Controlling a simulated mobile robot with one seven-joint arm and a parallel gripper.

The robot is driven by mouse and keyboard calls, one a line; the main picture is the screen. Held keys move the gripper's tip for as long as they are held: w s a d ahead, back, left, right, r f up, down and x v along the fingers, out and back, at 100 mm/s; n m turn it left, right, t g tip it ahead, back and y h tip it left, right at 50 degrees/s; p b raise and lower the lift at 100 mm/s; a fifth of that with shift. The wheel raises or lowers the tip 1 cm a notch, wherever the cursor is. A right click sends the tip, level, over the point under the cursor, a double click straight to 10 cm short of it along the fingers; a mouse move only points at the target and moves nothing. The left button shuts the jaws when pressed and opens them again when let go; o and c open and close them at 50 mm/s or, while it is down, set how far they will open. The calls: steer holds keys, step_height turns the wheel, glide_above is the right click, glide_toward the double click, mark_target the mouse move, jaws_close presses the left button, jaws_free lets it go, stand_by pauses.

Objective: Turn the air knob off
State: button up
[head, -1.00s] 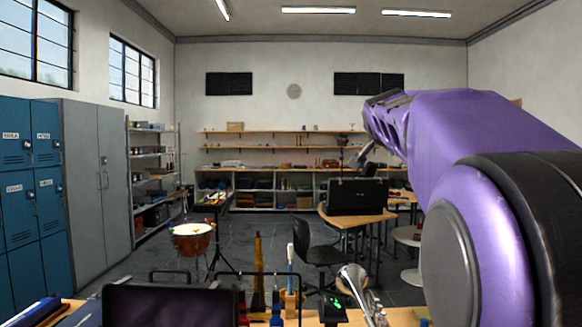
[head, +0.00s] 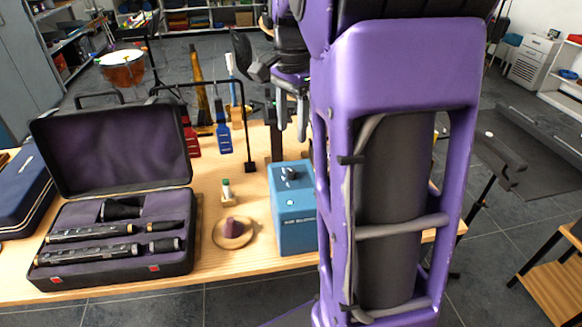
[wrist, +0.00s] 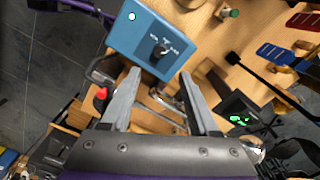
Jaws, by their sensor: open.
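The lettering is too small to read.
An open black case (head: 45,272) with instrument pieces lies left of the box. A black metal rack (head: 249,130) stands behind. My arm hides the table's right part.

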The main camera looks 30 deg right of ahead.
mark_target(292, 171)
step_height(292, 171, down, 11)
steer(key=shift+f+b, duration=0.2)
steer(key=shift+b, duration=0.75)
jaws_close()
